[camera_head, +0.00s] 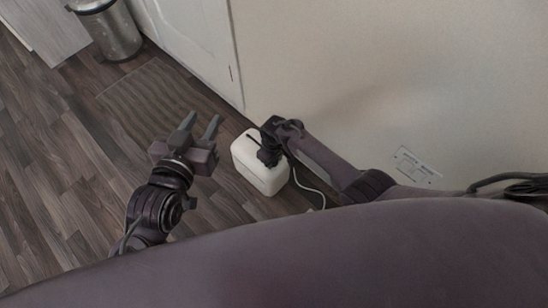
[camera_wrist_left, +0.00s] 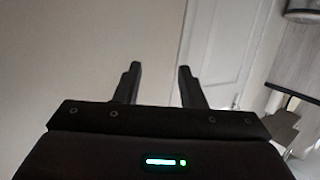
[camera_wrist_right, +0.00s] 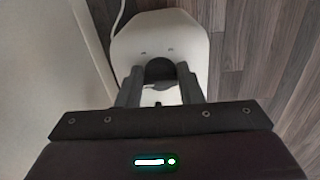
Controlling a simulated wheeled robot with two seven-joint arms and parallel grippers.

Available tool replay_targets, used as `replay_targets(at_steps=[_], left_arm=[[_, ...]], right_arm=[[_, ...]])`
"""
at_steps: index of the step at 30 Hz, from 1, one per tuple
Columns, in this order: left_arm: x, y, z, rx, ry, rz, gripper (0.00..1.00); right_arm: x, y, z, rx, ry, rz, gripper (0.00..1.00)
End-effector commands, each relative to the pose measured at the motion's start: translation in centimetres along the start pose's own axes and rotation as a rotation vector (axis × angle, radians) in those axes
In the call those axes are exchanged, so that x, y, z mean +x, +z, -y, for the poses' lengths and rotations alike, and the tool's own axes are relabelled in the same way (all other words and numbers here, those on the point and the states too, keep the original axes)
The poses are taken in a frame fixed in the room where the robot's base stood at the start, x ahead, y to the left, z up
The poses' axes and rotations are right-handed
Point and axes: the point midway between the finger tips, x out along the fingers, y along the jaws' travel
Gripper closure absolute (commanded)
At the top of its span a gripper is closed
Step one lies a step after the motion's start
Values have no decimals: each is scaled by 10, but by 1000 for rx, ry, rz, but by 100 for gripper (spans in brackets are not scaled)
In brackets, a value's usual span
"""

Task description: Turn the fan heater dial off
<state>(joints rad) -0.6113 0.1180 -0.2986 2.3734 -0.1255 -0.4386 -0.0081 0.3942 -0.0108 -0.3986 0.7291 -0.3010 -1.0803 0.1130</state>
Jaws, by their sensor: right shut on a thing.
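The white fan heater (camera_head: 262,177) stands on the floor by the wall. It also fills the upper middle of the right wrist view (camera_wrist_right: 160,38). My right gripper (camera_head: 270,143) is over the top of the heater. In the right wrist view my right gripper (camera_wrist_right: 160,82) has its fingers on either side of a dark round dial (camera_wrist_right: 159,69) on the heater and is shut on it. The dial's marks and setting cannot be read. My left gripper (camera_head: 200,127) is open and empty, left of the heater and apart from it.
A white door (camera_head: 195,45) is behind, with a metal bin (camera_head: 110,30) at the far left. A dark mat (camera_head: 155,100) lies on the wooden floor. A white cable (camera_head: 312,188) runs from the heater along the wall. The floor at left is clear.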

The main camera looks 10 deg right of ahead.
Motion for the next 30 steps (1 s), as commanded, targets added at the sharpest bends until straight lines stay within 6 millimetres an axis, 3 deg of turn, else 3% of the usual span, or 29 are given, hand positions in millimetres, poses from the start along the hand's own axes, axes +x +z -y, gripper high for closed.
replay_targets(at_steps=[7,21,22,26,30], left_arm=[[-1,13,-1,-2,2,58,64],[-1,15,-1,-3,2,68,64],[-1,15,-1,-3,2,68,64],[-1,15,-1,-3,2,68,64],[-1,15,-1,-3,2,67,64]], right_arm=[[0,0,-1,-62,0,0,89],[0,0,-1,-73,0,-1,89],[0,0,-1,-73,0,-1,63],[0,0,-1,-73,0,0,46],[0,0,0,-72,0,0,45]])
